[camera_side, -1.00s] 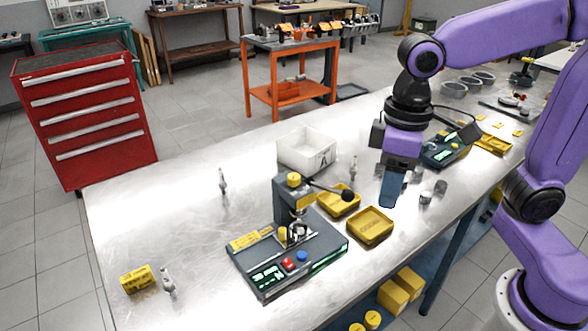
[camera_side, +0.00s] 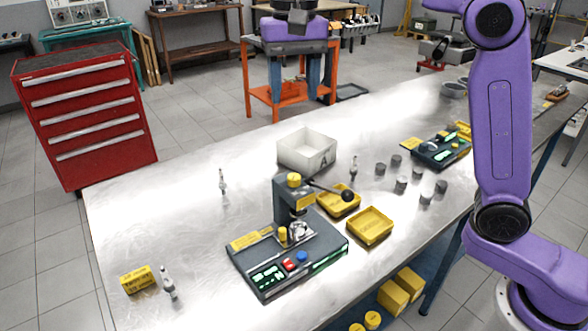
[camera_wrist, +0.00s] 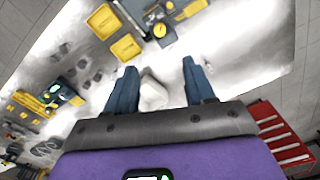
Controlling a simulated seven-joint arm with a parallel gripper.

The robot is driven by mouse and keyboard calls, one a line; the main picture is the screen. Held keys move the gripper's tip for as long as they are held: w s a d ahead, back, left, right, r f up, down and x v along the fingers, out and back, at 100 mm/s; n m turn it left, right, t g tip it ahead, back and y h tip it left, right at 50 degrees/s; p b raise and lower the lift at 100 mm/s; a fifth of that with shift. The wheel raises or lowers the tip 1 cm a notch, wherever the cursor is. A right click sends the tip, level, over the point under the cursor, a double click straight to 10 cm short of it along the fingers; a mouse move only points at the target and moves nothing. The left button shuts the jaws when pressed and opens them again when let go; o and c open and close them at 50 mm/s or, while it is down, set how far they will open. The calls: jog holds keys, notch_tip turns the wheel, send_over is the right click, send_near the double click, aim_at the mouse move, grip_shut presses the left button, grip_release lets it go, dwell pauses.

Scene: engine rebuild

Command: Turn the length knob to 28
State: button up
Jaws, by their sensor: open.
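A dark press-like device (camera_side: 285,262) stands on the metal bench, with a green-lit display, red and blue buttons, a black-ended lever and yellow knobs. It shows at the top of the wrist view (camera_wrist: 160,18). A second dark device (camera_side: 437,152) with a green display stands farther right, also seen in the wrist view (camera_wrist: 62,92). I cannot tell which knob sets length, and the readings are too small to read. My gripper (camera_side: 294,78) is open and empty, raised high beyond the bench's far side in the picture, well away from both devices. Its blue fingers show in the wrist view (camera_wrist: 160,85).
A white bin (camera_side: 306,150) marked A stands behind the press. Yellow trays (camera_side: 370,226) lie to its right. Several grey cylinders (camera_side: 401,184) stand near the second device. Small metal parts (camera_side: 168,283) and a yellow block (camera_side: 136,279) are at left. The bench's left rear is mostly clear.

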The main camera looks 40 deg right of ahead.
aim_at(294, 176)
notch_tip(294, 176, down, 17)
jog(key=shift+f, duration=0.2)
dwell(0.5)
grip_shut()
